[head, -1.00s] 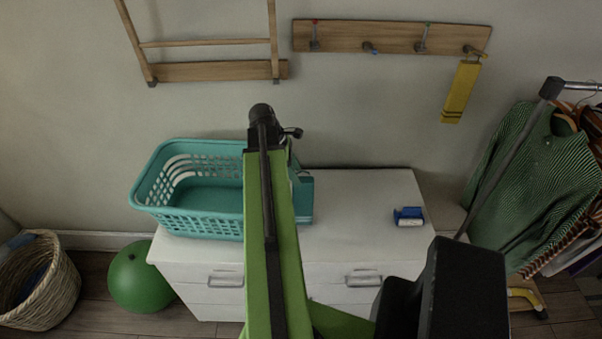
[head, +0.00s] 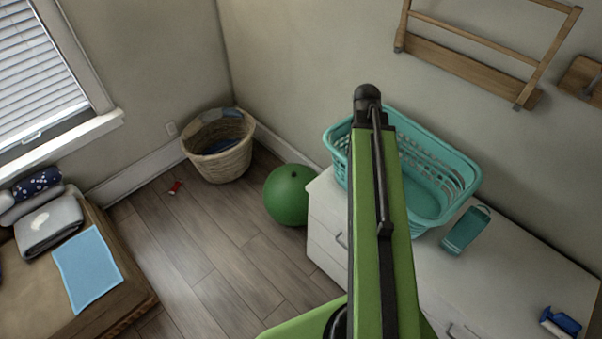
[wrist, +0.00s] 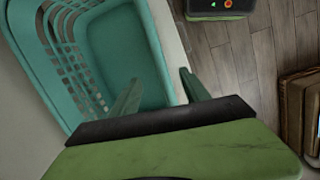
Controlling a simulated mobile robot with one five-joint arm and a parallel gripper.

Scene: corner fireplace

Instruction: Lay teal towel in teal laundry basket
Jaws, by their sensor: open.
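The teal laundry basket (head: 455,163) stands on the white dresser, against the wall; my arm hides part of its left side. In the wrist view the basket (wrist: 27,60) fills the left and top middle. Its floor is smooth teal; I cannot tell whether a towel lies flat there. A small teal piece with a loop (head: 466,231) lies beside the basket's right front; I cannot tell if it is the towel. My gripper (wrist: 158,82) is open, its fingers apart over the basket's edge area, with nothing seen between them. The head view does not show its fingers.
The white dresser (head: 490,270) has free top to the right, with a blue object (head: 560,322) there. A green ball (head: 289,194) and a wicker basket (head: 222,163) stand on the floor. A pale blue cloth (head: 88,266) lies on a wooden bench at left.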

